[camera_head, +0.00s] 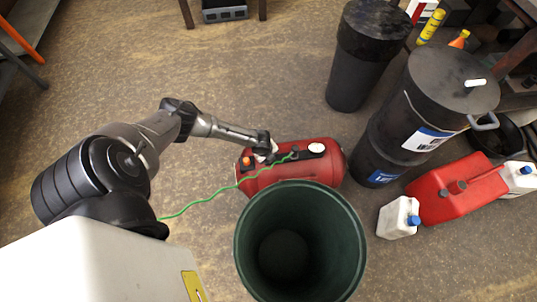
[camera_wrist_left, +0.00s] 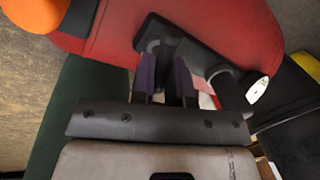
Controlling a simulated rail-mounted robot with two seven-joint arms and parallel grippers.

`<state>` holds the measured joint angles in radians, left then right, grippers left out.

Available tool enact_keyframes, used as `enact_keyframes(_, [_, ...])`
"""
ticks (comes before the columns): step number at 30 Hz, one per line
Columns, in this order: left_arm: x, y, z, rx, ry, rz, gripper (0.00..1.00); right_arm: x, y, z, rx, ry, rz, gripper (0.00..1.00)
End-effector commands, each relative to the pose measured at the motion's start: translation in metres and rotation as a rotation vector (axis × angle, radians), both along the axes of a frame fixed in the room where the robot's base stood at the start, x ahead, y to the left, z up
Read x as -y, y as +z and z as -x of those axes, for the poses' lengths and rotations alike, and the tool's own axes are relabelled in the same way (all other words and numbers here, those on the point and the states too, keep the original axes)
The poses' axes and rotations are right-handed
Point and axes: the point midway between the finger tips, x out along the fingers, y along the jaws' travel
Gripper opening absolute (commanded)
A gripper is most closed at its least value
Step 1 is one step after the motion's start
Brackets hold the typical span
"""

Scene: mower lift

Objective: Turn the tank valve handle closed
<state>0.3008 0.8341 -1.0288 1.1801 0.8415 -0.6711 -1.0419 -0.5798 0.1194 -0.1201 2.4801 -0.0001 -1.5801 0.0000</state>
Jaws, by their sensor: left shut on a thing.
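The red tank (camera_head: 262,180) lies on the floor behind the green bin. It also fills the top of the left wrist view (camera_wrist_left: 225,25). A dark plate on its top carries fittings and a white-faced gauge (camera_wrist_left: 257,89). An orange cap (camera_wrist_left: 35,12) sits at one end. My left gripper (camera_head: 268,152) reaches down to the tank's top. In the left wrist view its purple fingers (camera_wrist_left: 165,78) are shut around a dark valve handle (camera_wrist_left: 165,48) on the plate. The fingers partly hide the handle, so its angle cannot be told. My right gripper is out of view.
A green bin (camera_head: 355,230) stands close in front of the tank. A green hose (camera_head: 205,198) runs left from the tank. Black canisters (camera_head: 350,80), a red fuel can (camera_head: 440,203) and a white jug (camera_head: 394,217) stand to the right.

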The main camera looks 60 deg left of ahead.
Motion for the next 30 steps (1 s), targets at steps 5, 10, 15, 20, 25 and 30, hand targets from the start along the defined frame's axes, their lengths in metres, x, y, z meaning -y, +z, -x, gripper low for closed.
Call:
enact_keyframes(5, [0.0,-0.002,0.0,0.002,-0.149,0.0,0.0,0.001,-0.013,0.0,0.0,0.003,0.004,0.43])
enact_keyframes(10, [-0.001,-0.002,0.001,0.003,-0.265,0.001,0.0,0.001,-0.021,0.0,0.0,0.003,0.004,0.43])
enact_keyframes(15, [-0.001,-0.001,0.002,0.002,-0.351,-0.001,0.0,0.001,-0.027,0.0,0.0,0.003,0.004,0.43])
enact_keyframes(20, [-0.001,-0.001,0.002,0.002,-0.402,0.002,0.0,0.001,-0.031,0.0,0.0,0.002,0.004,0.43])
enact_keyframes(25, [-0.001,0.0,0.003,0.001,-0.429,0.0,0.0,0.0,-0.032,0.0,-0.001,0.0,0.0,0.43])
enact_keyframes(30, [-0.001,0.0,0.003,0.001,-0.439,0.0,0.0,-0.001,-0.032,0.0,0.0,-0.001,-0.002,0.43])
